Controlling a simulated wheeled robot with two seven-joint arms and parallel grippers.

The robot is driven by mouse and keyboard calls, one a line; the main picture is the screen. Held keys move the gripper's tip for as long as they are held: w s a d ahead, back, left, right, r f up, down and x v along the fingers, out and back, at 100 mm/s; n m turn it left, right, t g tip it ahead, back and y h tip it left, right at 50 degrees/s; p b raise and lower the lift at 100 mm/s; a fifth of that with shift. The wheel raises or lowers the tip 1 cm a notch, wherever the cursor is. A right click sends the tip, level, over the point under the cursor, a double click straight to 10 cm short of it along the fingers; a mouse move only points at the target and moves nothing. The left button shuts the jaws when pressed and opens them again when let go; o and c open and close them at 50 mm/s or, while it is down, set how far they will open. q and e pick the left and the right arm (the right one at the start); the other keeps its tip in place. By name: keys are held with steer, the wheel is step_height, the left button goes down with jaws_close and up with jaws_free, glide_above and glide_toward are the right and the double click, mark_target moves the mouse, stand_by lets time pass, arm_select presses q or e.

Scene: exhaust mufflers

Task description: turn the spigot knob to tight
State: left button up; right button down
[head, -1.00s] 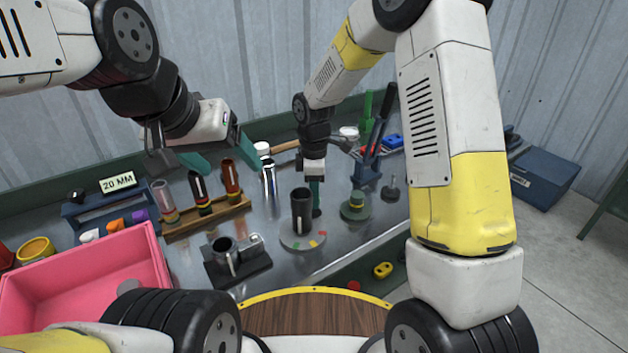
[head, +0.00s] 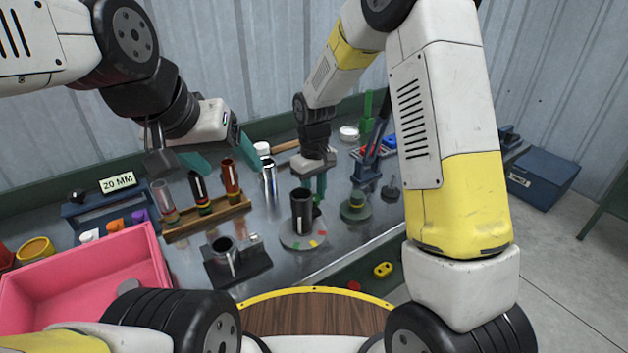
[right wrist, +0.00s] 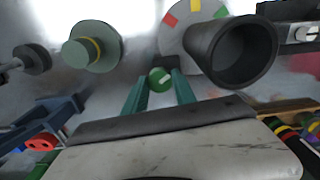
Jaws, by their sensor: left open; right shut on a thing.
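The green spigot knob (right wrist: 160,79) with a pale mark shows in the right wrist view. It sits beside the dark upright cylinder (right wrist: 232,52), which stands on a grey disc (head: 304,243) with red, yellow and green marks. My right gripper (head: 315,194) points down behind the cylinder in the head view. Its teal fingers are closed on the knob from both sides, and the knob is mostly hidden in the head view. My left gripper (head: 222,160) is open and empty, held above the back left of the bench, away from the knob.
A wooden rack (head: 208,220) with several tubes stands left of the disc. A dark holder with a metal cup (head: 224,257) is in front. A grey-green flanged piece (head: 355,207) stands to the right. A pink bin (head: 80,290) is at the left.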

mark_target(314, 197)
steer(key=m, duration=0.6)
steer(key=shift+m, duration=0.3)
stand_by(0.4)
steer(key=c, duration=1)
jaws_free()
steer(key=shift+r, duration=0.1)
step_height(314, 197, up, 8)
steer(key=shift+f, duration=0.15)
